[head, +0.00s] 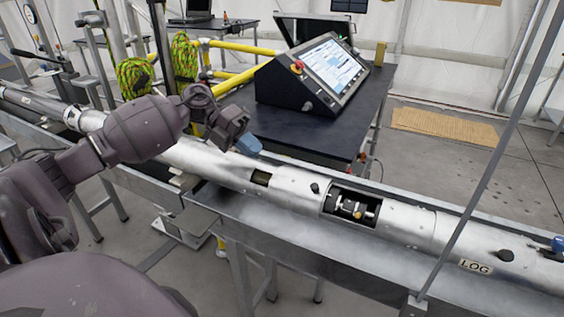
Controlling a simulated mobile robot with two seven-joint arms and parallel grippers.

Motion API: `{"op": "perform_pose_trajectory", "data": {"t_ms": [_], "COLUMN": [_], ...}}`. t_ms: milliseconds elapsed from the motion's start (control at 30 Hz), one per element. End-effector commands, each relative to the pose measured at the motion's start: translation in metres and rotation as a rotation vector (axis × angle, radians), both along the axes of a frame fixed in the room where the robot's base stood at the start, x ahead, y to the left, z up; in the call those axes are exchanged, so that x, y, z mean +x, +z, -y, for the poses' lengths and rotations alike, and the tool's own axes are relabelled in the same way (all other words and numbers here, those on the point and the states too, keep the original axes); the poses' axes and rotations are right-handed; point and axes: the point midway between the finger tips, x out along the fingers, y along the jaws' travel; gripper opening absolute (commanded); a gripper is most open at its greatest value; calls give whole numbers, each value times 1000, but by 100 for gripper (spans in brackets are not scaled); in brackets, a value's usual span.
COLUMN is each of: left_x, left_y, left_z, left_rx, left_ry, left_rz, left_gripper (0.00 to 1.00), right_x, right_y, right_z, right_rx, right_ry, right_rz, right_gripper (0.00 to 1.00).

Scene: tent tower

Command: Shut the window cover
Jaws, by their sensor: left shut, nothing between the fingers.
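A long silver tube (292,190) lies along a metal rail. An open rectangular window (351,207) in it shows dark and metallic parts inside. A smaller dark opening (261,179) lies to its left. I cannot clearly make out a separate window cover. My left gripper (247,145) is shut and empty, with bluish fingertips. In the picture it is just above the tube, up and left of the small opening. I cannot tell whether it touches the tube. My right gripper is not in view.
A console with a lit screen (332,69) stands on a dark table (290,132) behind the tube. Yellow rails (240,47) stand at the back. A thin grey pole (490,165) crosses in front of the tube at right. The tube carries a "LOG" label (475,266).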

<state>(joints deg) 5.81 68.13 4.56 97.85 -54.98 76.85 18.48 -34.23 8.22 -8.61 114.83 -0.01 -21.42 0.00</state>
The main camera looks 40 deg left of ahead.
Motion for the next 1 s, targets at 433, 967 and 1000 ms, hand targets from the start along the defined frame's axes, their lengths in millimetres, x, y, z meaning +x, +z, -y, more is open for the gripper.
{"op": "perform_pose_trajectory", "data": {"t_ms": [433, 967, 1000], "left_x": [15, 28, 28], "left_y": [-35, -47, -47], "left_z": [62, 117, 118], "left_rx": [-5, -2, -2], "left_ry": [-2, -1, 0], "left_rz": [5, 4, 3], "left_gripper": [0, 0, 0], "right_x": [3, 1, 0], "right_y": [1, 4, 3], "right_z": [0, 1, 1], "right_rx": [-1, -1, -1], "right_ry": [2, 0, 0], "right_rz": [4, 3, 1], "right_gripper": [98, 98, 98]}}
